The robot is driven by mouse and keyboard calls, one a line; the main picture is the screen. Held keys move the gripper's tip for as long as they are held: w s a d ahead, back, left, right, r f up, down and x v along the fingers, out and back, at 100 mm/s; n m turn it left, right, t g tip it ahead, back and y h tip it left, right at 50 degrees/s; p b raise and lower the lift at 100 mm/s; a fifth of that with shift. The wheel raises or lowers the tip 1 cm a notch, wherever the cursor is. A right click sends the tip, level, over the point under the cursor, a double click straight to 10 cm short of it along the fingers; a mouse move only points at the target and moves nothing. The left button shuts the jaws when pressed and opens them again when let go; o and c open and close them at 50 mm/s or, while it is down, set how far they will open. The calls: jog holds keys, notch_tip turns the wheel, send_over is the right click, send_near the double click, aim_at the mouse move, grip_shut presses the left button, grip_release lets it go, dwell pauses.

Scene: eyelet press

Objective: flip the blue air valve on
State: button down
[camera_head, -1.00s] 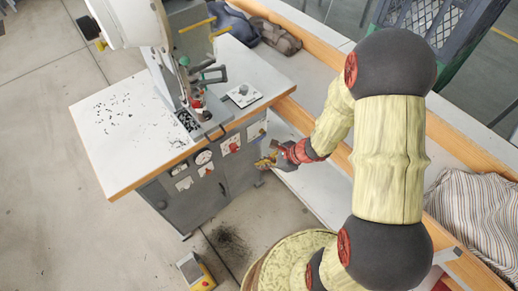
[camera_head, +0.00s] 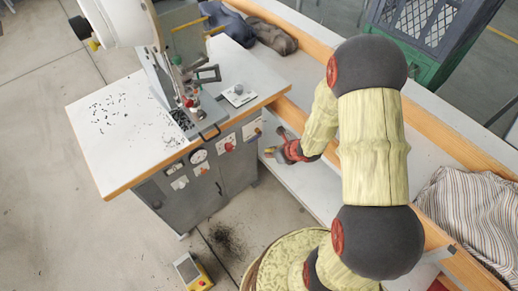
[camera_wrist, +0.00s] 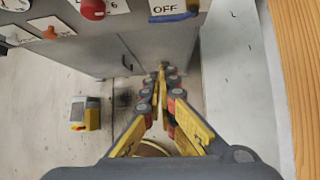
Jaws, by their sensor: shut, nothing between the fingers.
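The blue air valve (camera_wrist: 176,15) shows at the top of the wrist view, its blue lever lying crosswise just below a white plate marked OFF. Its upper part is cut off by the frame edge. In the head view the valve plate (camera_head: 252,129) is small at the right end of the cabinet front. My gripper (camera_wrist: 162,68) is shut and empty, its fingertips together in front of the grey cabinet. In the wrist view the fingertips lie below the lever, with a gap in the picture. In the head view my gripper (camera_head: 268,152) is just below and right of the valve plate.
A red knob (camera_wrist: 93,9) and an orange knob (camera_wrist: 51,32) are on the panel left of the valve. The press table (camera_head: 115,135) stands above the cabinet (camera_head: 235,170). A yellow-and-grey box (camera_head: 192,272) lies on the floor. A long bench (camera_head: 300,85) runs along the right.

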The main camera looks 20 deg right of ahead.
jog(key=b+x, duration=0.4)
jog(key=x, duration=0.6)
jog(key=r, duration=0.1)
jog(key=w+r, duration=0.2)
jog(key=shift+a+r+p, duration=0.2)
jog(key=shift+a+p, duration=0.1)
jog(key=shift+d+r+m+y+p, duration=0.1)
jog(key=shift+r+m+y+p, duration=0.55)
jog(key=shift+p, duration=2.5)
jog(key=w+d+r+m+g+y+p, duration=0.1)
jog(key=d+r+m+y+p, duration=0.2)
jog(key=y+p, duration=0.3)
jog(key=d+r+y, duration=0.1)
jog(key=y, duration=0.1)
jog(key=shift+w+r+g+y, duration=0.3)
jog(key=shift+r+y, duration=0.05)
jog(key=shift+d+r, duration=0.1)
jog(key=shift+d, duration=0.05)
